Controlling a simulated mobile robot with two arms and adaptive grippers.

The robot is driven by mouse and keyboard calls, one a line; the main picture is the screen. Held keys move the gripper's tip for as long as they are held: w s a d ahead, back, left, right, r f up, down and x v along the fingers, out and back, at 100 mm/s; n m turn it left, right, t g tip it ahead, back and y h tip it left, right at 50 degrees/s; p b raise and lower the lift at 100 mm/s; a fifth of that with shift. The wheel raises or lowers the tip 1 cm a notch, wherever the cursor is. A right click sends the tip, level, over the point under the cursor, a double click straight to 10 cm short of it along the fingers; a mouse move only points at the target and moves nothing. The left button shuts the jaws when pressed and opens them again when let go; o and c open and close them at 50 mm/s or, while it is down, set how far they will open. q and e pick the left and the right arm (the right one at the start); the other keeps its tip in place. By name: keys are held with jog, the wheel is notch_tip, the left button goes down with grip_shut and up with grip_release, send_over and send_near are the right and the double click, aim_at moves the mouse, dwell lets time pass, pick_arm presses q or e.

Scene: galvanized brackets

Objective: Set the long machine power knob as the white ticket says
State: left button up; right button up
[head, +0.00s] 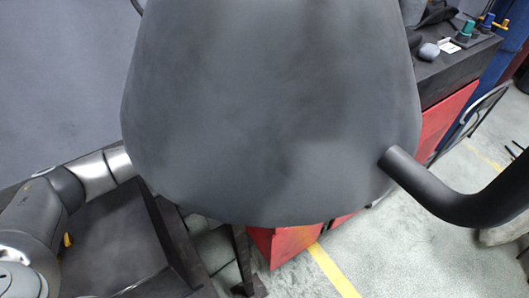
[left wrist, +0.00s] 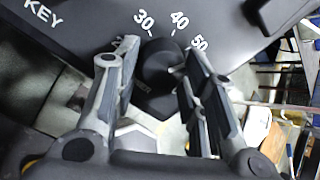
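In the left wrist view, a black knob (left wrist: 160,65) sits on a dark panel with white marks 30, 40 and 50 around its far side. I cannot tell which mark it points to. My left gripper (left wrist: 158,58) is open, with one finger on each side of the knob; contact is unclear. In the head view, a large dark grey body (head: 270,110) fills the middle and hides my left gripper and the knob. A small white card (head: 449,46) lies on the bench at the upper right; its writing is too small to read. My right gripper is not in view.
A dark-topped red bench (head: 452,68) at the upper right carries small coloured knob-like pieces (head: 465,30) and a grey rounded object (head: 429,52). A thick dark curved bar (head: 440,190) juts out at the right. Concrete floor with a yellow line shows below.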

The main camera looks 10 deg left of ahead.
pick_arm(q)
jog(key=shift+o, duration=1.4)
jog(key=shift+w+r, duration=0.1)
jog(key=shift+a+r, duration=0.2)
jog(key=v, duration=1.1)
jog(key=shift+s, duration=0.35)
jog(key=shift+a+r, duration=0.1)
jog(key=shift+a, duration=0.05)
